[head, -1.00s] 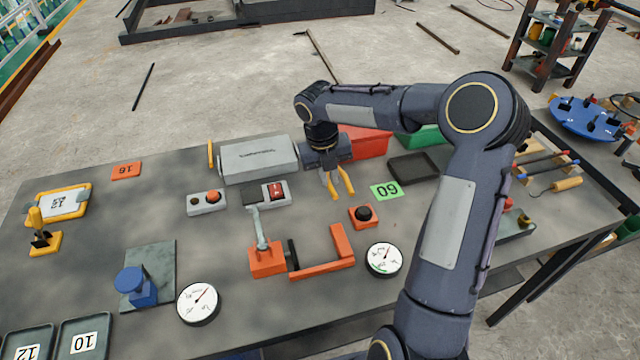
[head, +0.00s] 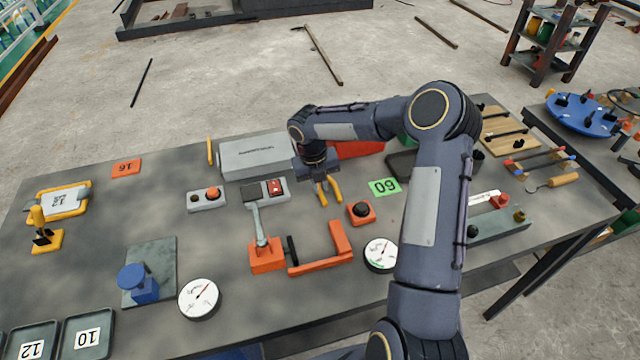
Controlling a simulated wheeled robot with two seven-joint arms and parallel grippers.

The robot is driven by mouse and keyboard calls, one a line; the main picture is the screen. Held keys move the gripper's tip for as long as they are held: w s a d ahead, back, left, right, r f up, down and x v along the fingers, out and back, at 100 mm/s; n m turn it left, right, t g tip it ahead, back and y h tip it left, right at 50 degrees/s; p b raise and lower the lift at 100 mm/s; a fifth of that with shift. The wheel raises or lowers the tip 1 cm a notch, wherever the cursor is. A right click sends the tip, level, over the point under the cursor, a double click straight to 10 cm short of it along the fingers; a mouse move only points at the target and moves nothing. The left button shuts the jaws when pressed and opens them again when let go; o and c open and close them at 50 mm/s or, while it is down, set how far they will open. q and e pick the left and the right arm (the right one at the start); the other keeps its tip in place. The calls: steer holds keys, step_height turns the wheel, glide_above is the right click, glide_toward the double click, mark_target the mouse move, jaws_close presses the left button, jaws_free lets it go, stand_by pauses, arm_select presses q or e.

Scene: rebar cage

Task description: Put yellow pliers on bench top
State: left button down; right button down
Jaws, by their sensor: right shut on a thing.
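The yellow pliers (head: 328,192) hang below my right gripper (head: 319,174), with their two yellow handles pointing down toward the bench. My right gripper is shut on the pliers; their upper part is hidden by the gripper. The handle ends are over or at the bare bench top (head: 345,285), between the red-switch box and the green 09 card; I cannot tell whether they touch it. My left gripper is not in view.
Close by are a red-switch box (head: 265,190), an orange box with a black button (head: 362,212), a green 09 card (head: 384,187) and a grey case (head: 258,157). An orange clamp (head: 322,252) and a dial gauge (head: 381,254) stand nearer.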

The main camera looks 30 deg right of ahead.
steer(key=c, duration=1.4)
jaws_free()
steer(key=shift+c, duration=0.2)
step_height(320, 180, up, 12)
steer(key=a, duration=0.2)
steer(key=s+a+r+m+t, duration=0.1)
steer(key=s+a+r+m, duration=0.1)
steer(key=s+r+m, duration=0.55)
steer(key=s+a+f+m+t+y, duration=0.1)
steer(key=s+a+m+t+y, duration=0.1)
steer(key=s+m, duration=0.8)
steer(key=s+a+f+m+t+y, duration=0.2)
steer(key=s+a+m, duration=0.3)
steer(key=s+m, duration=0.6)
steer(key=shift+s+a+f+m+t+y+b, duration=0.35)
steer(key=shift+m+t+y, duration=0.25)
steer(key=shift+m, duration=2.35)
